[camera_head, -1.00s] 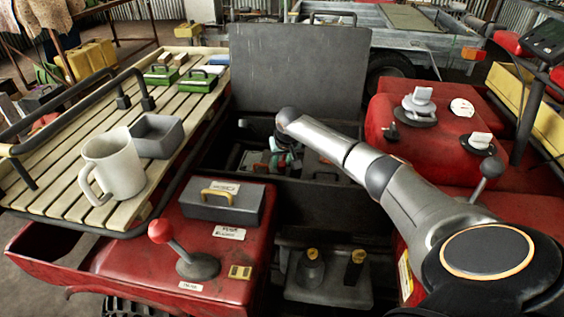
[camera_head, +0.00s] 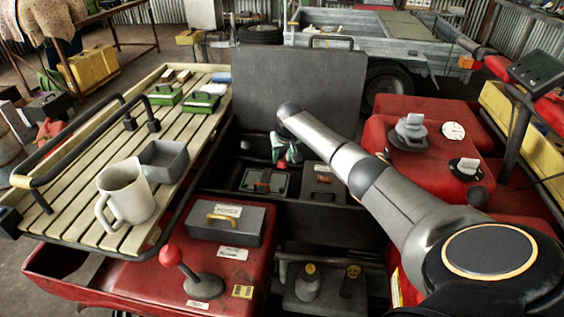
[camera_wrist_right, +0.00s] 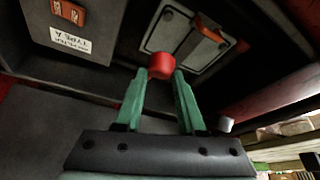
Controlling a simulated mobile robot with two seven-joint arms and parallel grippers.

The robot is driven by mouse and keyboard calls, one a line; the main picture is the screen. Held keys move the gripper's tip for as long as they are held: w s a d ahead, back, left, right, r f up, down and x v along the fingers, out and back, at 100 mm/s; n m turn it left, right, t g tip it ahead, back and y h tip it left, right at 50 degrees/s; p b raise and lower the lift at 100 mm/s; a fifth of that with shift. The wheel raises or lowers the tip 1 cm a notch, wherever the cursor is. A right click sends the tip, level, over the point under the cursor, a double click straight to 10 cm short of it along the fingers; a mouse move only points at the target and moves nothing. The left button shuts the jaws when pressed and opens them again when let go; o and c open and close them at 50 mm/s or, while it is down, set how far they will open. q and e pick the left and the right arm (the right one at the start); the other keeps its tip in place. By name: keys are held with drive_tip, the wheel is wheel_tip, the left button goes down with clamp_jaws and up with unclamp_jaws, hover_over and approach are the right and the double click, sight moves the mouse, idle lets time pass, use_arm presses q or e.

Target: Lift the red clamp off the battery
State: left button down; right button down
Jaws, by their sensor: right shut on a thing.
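My right gripper (camera_head: 288,152) hangs over the open compartment behind the red seat box. In the right wrist view its green fingers (camera_wrist_right: 160,95) are shut on a small red piece, the red clamp (camera_wrist_right: 162,66). Two boxes lie in the compartment below: a dark green one (camera_head: 251,181) with a red strip on its lid and a dark grey one (camera_head: 323,185). In the right wrist view, a grey lid with an orange-red handle (camera_wrist_right: 182,45) lies just beyond the clamp. I cannot tell which box is the battery. My left gripper is not in view.
The compartment's raised black lid (camera_head: 300,95) stands behind the gripper. A slatted rack (camera_head: 90,205) at left carries a mug (camera_head: 125,190) and a grey tray (camera_head: 165,170). A grey box (camera_head: 228,222) and a red-knobbed lever (camera_head: 171,254) stand in front. A red tank (camera_head: 420,165) is at right.

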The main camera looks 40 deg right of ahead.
drive_tip(key=shift+w+d+r, duration=0.3)
drive_tip(key=shift+d+r, duration=0.35)
drive_tip(key=shift+r, duration=0.1)
drive_tip(key=shift+w+d+r+b, duration=0.35)
drive_tip(key=shift+d+r+b, duration=0.05)
drive_tip(key=shift+d+b, duration=0.15)
drive_tip(key=c, duration=1.6)
unclamp_jaws()
drive_tip(key=c, duration=1.4)
unclamp_jaws()
drive_tip(key=shift+s, duration=0.1)
drive_tip(key=o, duration=0.6)
drive_tip(key=shift+a, duration=0.2)
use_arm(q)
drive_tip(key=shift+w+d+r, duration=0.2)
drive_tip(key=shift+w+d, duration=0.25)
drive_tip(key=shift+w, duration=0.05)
use_arm(e)
drive_tip(key=shift+o, duration=0.2)
drive_tip(key=shift+s+a+r+p, duration=0.15)
drive_tip(key=shift+r+p, duration=0.35)
drive_tip(key=shift+r, duration=0.1)
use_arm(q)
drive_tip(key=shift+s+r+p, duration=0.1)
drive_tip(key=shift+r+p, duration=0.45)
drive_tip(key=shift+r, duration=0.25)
use_arm(e)
drive_tip(key=v, duration=1.1)
